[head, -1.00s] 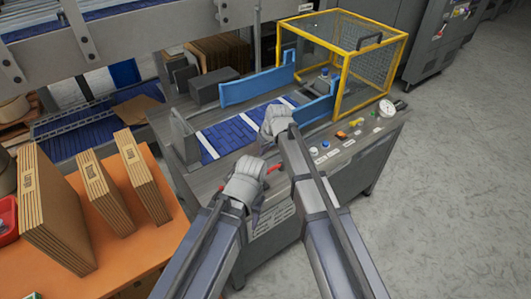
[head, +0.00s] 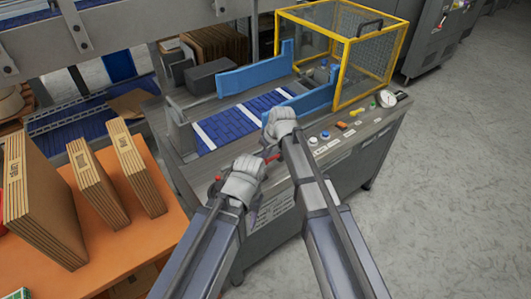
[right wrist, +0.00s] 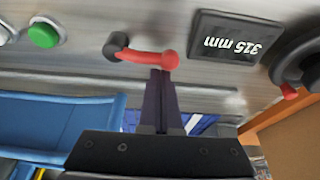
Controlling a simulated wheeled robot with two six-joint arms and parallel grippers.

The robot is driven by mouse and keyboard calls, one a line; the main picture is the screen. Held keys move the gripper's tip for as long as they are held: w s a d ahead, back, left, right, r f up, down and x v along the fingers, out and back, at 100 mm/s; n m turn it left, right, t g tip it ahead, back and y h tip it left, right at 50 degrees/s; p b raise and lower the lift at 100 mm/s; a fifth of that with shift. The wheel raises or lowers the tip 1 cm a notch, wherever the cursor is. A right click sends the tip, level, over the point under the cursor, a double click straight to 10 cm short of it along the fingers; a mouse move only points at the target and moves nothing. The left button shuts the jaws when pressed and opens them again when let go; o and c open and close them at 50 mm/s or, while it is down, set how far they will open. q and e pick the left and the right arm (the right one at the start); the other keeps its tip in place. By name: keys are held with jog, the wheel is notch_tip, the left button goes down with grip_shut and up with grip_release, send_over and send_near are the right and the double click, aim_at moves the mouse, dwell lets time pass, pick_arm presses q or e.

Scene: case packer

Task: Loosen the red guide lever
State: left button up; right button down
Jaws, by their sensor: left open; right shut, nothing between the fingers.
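The red guide lever (right wrist: 142,56) shows in the right wrist view on the metal front deck, with a dark pivot at its left end and a rounded red right end. It lies about level across that picture. My right gripper (right wrist: 161,76) is shut and empty, its fingertips right at the lever's rounded end; I cannot tell whether they touch. In the head view a bit of the lever (head: 272,157) shows between my two arms, and my right gripper (head: 281,128) covers the deck behind it. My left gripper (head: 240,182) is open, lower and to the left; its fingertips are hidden.
A display reading 325 mm (right wrist: 235,45) and a dark handwheel (right wrist: 295,55) lie right of the lever; a green button (right wrist: 43,35) is left. Blue guide rails (head: 255,80) flank the belt (head: 240,122). A yellow-framed guard (head: 345,45) stands beyond. Cartons (head: 95,190) stand left.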

jog(key=shift+s+d+n, duration=0.1)
jog(key=shift+s+n, duration=0.15)
jog(key=shift+n, duration=0.15)
jog(key=shift+s+d+n+g+y, duration=0.3)
jog(key=shift+s+d+n+y, duration=0.1)
jog(key=shift+n, duration=0.6)
jog(key=n, duration=0.1)
jog(key=s+n+g, duration=0.1)
jog(key=shift+d+n, duration=0.4)
jog(key=n, duration=0.1)
jog(key=d+n+g, duration=0.1)
jog(key=n, duration=0.1)
jog(key=s+d+n, duration=0.1)
jog(key=n, duration=0.1)
jog(key=shift+d+g+y, duration=0.25)
jog(key=shift+g+y, duration=0.05)
jog(key=shift+y, duration=0.1)
jog(key=shift+s+d, duration=0.15)
jog(key=shift+d, duration=0.95)
jog(key=shift+a, duration=0.1)
